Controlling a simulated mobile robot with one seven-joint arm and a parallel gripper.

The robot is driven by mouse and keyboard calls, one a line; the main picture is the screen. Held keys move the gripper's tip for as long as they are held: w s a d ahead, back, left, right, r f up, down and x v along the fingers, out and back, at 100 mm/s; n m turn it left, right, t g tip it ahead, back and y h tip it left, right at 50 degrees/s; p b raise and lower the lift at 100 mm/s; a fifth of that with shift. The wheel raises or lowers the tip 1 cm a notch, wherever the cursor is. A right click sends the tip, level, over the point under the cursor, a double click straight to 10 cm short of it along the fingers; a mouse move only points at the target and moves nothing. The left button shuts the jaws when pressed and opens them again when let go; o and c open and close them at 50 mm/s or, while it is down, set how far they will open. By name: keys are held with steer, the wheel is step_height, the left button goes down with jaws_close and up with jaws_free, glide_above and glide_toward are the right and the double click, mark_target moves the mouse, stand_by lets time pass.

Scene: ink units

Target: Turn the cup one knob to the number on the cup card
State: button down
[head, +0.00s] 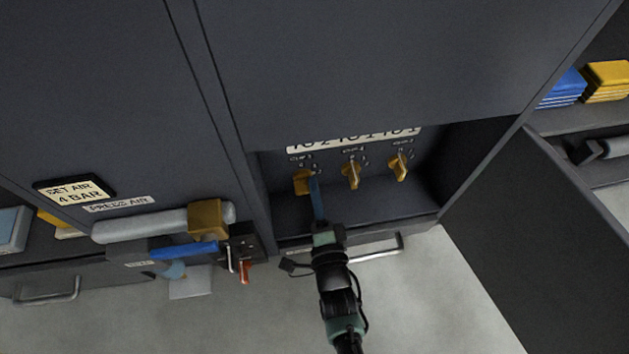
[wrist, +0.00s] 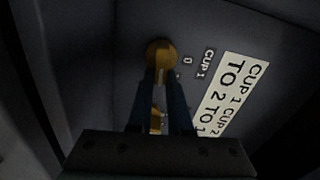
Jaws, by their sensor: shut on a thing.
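The cup one knob (head: 302,183) is yellow and the leftmost of three in a row in the open recess. My gripper (head: 315,187) reaches into the recess with its blue fingers at this knob. In the wrist view the fingers of my gripper (wrist: 168,84) are shut on the knob (wrist: 160,52). The "CUP 1" label and a "0" mark lie beside it; where the pointer aims is hidden by the fingers. The cup card (wrist: 229,92) is a cream strip reading "CUP 1 TO 2" and "CUP 2 TO 1"; it also shows in the head view (head: 352,139), partly cut off.
Two more yellow knobs, the middle one (head: 351,174) and the right one (head: 399,167), sit close by. An open door (head: 545,235) stands right of the recess. A drawer handle (head: 385,250) is below. A roller unit with a blue lever (head: 184,250) is at left.

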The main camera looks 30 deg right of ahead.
steer(key=shift+f+m, duration=0.15)
steer(key=shift+m, duration=0.45)
steer(key=c, duration=0.8)
jaws_free()
steer(key=shift+c, duration=0.2)
steer(key=shift+s, duration=0.15)
steer(key=shift+s+a, duration=0.15)
steer(key=shift+s, duration=0.2)
steer(key=p+v, duration=0.5)
steer(key=v, duration=0.7)
